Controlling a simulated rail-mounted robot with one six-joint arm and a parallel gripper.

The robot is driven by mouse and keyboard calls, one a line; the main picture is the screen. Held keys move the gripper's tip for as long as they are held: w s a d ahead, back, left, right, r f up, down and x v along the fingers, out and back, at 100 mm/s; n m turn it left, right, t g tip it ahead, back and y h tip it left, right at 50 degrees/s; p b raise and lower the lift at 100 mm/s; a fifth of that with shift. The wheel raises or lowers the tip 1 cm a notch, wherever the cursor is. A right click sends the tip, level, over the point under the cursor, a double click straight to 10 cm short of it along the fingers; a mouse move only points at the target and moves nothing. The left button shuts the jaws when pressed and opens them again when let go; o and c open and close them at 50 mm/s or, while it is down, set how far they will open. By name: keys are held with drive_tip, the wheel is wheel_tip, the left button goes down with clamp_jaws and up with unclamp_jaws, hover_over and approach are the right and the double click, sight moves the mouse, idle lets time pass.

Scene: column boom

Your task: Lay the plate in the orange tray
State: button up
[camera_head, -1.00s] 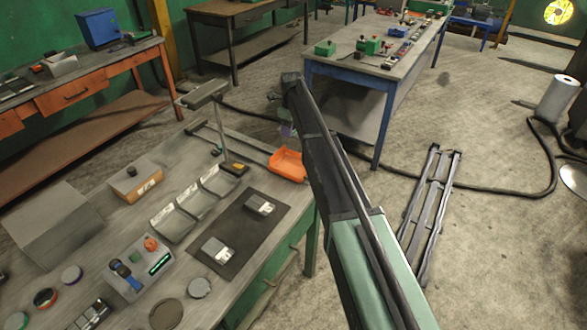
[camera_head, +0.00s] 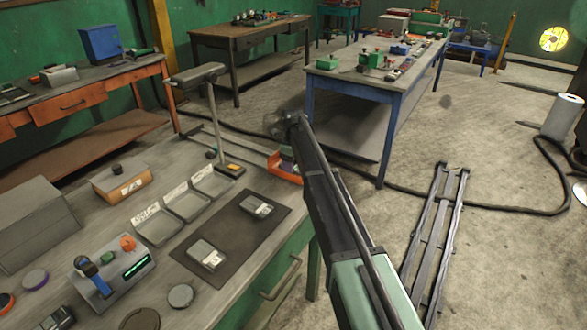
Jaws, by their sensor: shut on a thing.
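The orange tray (camera_head: 291,180) sits at the far right corner of the grey workbench, partly hidden behind my arm. My gripper (camera_head: 287,155) hangs below the end of my arm, just above or inside the tray; its height over the tray floor is hard to tell. Only a small dark and purple part of it shows. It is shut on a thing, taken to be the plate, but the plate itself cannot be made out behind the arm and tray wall.
Left of the tray stand a lamp post (camera_head: 215,120) and several shallow grey bins (camera_head: 185,202). A dark mat (camera_head: 232,235) with two grey blocks lies nearer. A control box (camera_head: 112,270) stands front left. A blue-legged table (camera_head: 385,85) is behind, with floor between.

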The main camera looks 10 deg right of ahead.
drive_tip(key=shift+f, duration=0.15)
drive_tip(key=o, duration=1.4)
drive_tip(key=shift+c, duration=0.2)
wheel_tip(320, 180, up, 13)
drive_tip(key=p, duration=1.2)
drive_tip(key=s+n, duration=2.6)
drive_tip(key=s, duration=1.5)
drive_tip(key=shift+f+n, duration=0.3)
drive_tip(key=shift+s, duration=0.1)
